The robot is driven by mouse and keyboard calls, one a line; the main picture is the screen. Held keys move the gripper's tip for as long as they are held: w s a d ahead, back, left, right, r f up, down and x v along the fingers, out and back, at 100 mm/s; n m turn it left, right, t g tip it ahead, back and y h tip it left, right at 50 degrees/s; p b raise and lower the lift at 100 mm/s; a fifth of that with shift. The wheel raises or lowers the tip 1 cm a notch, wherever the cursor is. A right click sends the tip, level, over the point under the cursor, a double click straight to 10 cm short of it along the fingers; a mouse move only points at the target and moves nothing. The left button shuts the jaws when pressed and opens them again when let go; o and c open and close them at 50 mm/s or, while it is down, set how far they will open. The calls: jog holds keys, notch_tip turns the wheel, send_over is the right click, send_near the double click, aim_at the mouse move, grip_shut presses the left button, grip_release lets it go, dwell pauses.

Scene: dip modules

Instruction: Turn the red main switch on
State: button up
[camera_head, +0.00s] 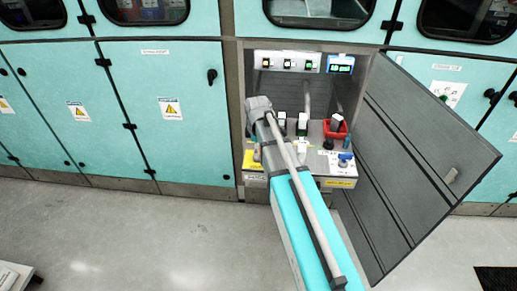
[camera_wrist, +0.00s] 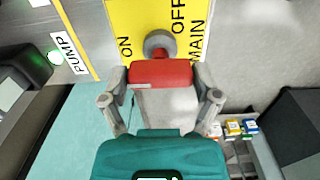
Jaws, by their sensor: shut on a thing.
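The red main switch (camera_wrist: 160,73) shows in the wrist view as a red grip just below a round grey hub. The hub sits on a yellow plate (camera_wrist: 128,18) marked ON at the left, OFF at the upper right, and MAIN. My gripper (camera_wrist: 162,78) is shut on the red grip, one finger on each side. The grip lies below the hub in this view; I cannot tell for certain which mark it points to. In the head view the yellow plate (camera_head: 248,160) is at the panel's left end, and my arm hides the red grip.
A PUMP label and a lit green lamp (camera_wrist: 56,57) are left of the plate. The open cabinet holds a control panel with several switches, a red holder (camera_head: 335,129) and a blue knob (camera_head: 344,159). The open grey door (camera_head: 400,165) stands to the right. The floor in front is clear.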

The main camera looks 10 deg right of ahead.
jog(key=shift+a, duration=0.1)
dwell(0.4)
jog(key=o, duration=1)
jog(key=shift+c, duration=0.2)
jog(key=shift+r, duration=0.2)
